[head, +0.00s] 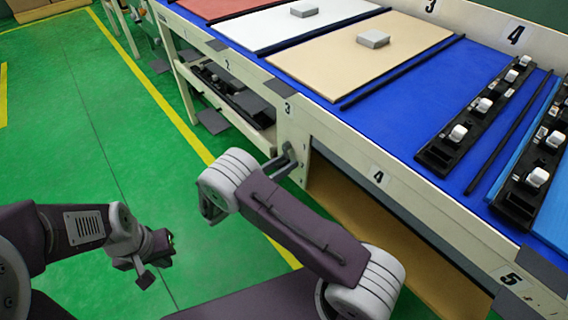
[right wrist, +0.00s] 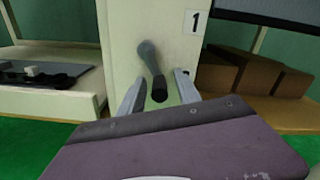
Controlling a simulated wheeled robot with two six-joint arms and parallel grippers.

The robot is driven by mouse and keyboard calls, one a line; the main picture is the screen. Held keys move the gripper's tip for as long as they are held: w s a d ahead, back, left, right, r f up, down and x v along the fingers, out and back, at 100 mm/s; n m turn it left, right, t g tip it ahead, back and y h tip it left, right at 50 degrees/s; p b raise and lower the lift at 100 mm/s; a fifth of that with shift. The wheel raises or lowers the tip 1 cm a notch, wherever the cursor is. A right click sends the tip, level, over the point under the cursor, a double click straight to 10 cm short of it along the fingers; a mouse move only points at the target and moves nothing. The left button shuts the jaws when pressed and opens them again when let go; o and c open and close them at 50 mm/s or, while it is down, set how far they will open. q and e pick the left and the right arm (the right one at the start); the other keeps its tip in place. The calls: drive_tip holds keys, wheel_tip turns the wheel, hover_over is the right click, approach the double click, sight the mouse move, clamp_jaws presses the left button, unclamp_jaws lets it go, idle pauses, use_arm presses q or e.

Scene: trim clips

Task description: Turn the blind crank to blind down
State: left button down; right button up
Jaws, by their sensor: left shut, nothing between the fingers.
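The blind crank (right wrist: 147,55), a grey arm with a dark knob, is on the pale post (right wrist: 120,40) marked 1 in the right wrist view. My right gripper (right wrist: 160,93) has its two fingers apart on either side of the knob, with gaps showing; contact is not visible. In the head view the right gripper (head: 284,160) reaches the post under the table edge, and the crank is hard to separate from it. The blind (right wrist: 275,10) is a dark panel at top right of the wrist view, its lower edge above an open bay. My left gripper (head: 150,268) is shut and empty over the green floor.
Brown boxes (right wrist: 265,75) stand in the bay right of the post. A shelf (right wrist: 50,100) with a dark tray lies left of it. The blue tabletop (head: 410,105) holds boards and black strips with white clips. The floor (head: 90,130) at left is clear.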

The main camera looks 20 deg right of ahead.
use_arm(q)
wheel_tip(320, 180, up, 3)
drive_tip(key=p, duration=0.3)
use_arm(e)
drive_tip(key=v, duration=0.9)
